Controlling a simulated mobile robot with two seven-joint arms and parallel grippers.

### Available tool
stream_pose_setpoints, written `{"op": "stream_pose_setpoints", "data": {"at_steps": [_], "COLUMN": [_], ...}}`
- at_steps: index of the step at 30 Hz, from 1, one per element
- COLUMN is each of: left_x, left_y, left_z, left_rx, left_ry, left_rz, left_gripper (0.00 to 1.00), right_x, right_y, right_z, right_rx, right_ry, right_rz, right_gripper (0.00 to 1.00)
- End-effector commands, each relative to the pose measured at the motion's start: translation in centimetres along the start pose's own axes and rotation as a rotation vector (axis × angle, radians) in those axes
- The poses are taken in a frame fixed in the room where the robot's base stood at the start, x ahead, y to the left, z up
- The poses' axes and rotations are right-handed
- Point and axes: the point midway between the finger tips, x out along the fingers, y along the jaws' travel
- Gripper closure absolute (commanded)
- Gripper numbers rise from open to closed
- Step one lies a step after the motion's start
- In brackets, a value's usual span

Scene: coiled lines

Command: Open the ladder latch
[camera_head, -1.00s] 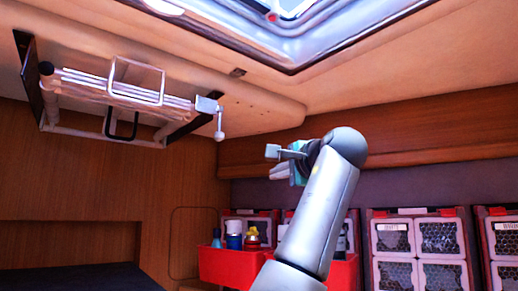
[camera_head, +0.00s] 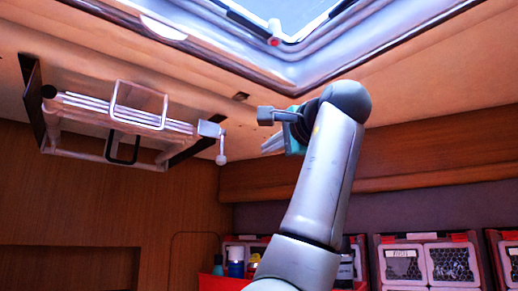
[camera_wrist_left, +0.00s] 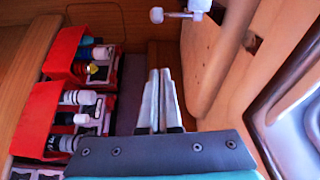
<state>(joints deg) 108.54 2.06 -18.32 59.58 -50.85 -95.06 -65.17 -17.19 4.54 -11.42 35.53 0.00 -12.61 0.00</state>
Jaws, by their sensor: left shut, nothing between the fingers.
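The ladder (camera_head: 80,101) is folded up under the ceiling at the upper left of the head view, with pale rails and a wire loop. The latch (camera_head: 210,129) is a small pale block at the ladder's right end, with a short rod and round knob hanging down. In the left wrist view the latch knob (camera_wrist_left: 156,15) shows at the top edge, beyond my fingertips. My left gripper (camera_head: 264,147) is to the right of the latch, apart from it. Its fingers (camera_wrist_left: 160,72) are together with nothing between them. My right gripper is not in view.
Red bins (camera_wrist_left: 47,110) with bottles stand below, and crates with mesh fronts (camera_head: 450,262) line the lower right. A wooden ledge (camera_head: 430,145) runs behind my arm. The space between gripper and latch looks clear.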

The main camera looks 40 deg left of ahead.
Motion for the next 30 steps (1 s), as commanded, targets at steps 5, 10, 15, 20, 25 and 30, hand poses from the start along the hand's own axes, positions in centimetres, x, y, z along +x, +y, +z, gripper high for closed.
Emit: {"op": "stream_pose_setpoints", "data": {"at_steps": [5,10,15,20,25,30], "left_x": [3.8,7.6,8.9,9.2,9.3,9.4], "left_y": [-0.3,-0.3,0.0,0.0,0.0,0.0], "left_z": [0.1,0.0,1.5,2.9,3.7,3.9], "left_rx": [0.001,0.002,-0.004,-0.002,-0.001,0.0], "left_ry": [-0.004,-0.004,-0.002,-0.001,-0.001,0.0], "left_rz": [0.003,0.003,-0.002,0.0,-0.001,0.0], "left_gripper": [1.0,1.0,1.0,1.0,1.0,1.0], "right_x": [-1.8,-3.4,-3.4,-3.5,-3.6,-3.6], "right_y": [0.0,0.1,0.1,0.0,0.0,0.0], "right_z": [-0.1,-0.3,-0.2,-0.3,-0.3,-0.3], "right_rx": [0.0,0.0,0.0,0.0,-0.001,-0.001], "right_ry": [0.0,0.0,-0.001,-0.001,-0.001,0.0], "right_rz": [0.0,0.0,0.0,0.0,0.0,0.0], "right_gripper": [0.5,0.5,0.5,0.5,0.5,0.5]}}
